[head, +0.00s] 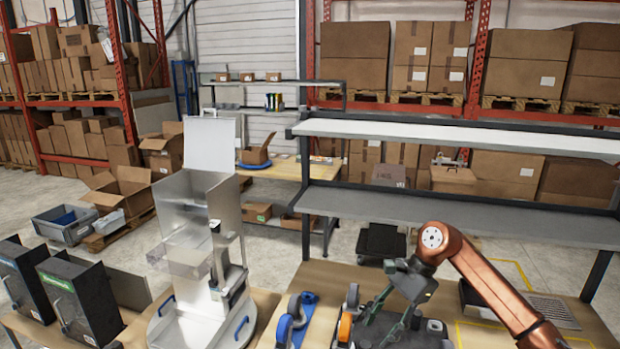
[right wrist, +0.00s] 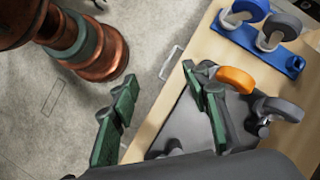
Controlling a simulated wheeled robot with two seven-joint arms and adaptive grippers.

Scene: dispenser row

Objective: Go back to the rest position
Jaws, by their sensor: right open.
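My right arm comes in from the right in the head view, copper-coloured, bent at the elbow. My right gripper (head: 388,318) is low in front, over the near table edge by the dark tray. My left gripper does not show in either view.
A metal dispenser (head: 200,215) with a raised lid stands on the wooden table, beside black dispensers (head: 80,300). A grey shelf (head: 450,214) spans behind the arm.

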